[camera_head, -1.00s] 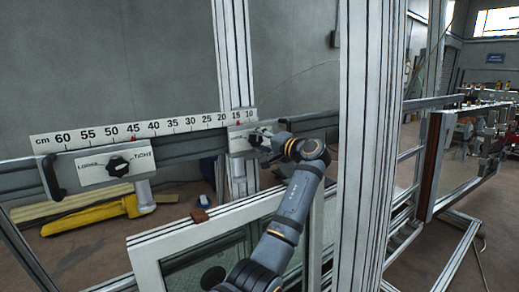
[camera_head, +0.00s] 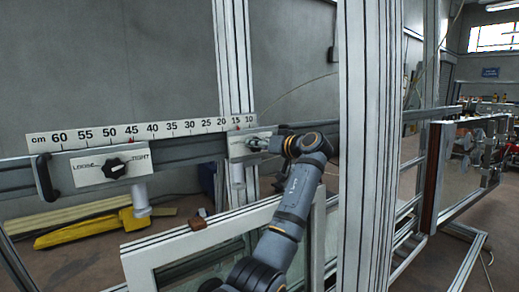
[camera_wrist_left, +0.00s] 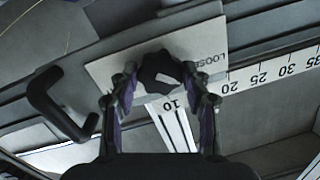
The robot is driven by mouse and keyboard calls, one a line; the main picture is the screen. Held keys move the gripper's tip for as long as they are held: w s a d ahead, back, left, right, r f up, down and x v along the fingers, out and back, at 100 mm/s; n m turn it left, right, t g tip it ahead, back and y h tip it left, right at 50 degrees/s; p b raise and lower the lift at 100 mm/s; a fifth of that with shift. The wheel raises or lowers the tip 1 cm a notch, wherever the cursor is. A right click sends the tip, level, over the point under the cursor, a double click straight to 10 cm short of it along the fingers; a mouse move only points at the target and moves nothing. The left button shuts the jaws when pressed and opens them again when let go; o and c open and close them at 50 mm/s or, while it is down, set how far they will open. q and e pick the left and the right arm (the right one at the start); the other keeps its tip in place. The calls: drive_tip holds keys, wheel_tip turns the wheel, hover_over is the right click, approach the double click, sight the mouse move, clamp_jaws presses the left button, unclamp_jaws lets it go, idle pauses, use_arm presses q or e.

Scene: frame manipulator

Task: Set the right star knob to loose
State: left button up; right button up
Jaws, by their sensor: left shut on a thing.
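The right star knob (camera_wrist_left: 160,72) is dark, with a pale pointer mark, and sits on a white label plate (camera_wrist_left: 112,72) in the left wrist view. LOOSE is readable on the right of that upside-down view; the other label is hidden. My left gripper (camera_wrist_left: 160,85) has a finger on each side of the knob and is shut on it. In the head view, my left gripper (camera_head: 258,144) covers most of this knob on the right carriage (camera_head: 236,148). I cannot tell exactly where its pointer aims. My right gripper is out of view.
The left star knob (camera_head: 113,168) sits between LOOSE and TIGHT on the left carriage. A black handle (camera_wrist_left: 58,105) is beside the right plate in the wrist view. The centimetre scale (camera_head: 105,134) runs along the rail. An upright post (camera_head: 365,150) stands right of my left arm.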

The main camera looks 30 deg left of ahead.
use_arm(q)
drive_tip(key=n+b, duration=0.1)
drive_tip(key=n, duration=0.3)
drive_tip(key=shift+n, duration=0.3)
idle(0.4)
drive_tip(key=o, duration=1.1)
drive_tip(key=shift+o, duration=0.2)
drive_tip(key=v, duration=1.2)
drive_tip(key=shift+s+r, duration=0.2)
drive_tip(key=shift+a, duration=0.1)
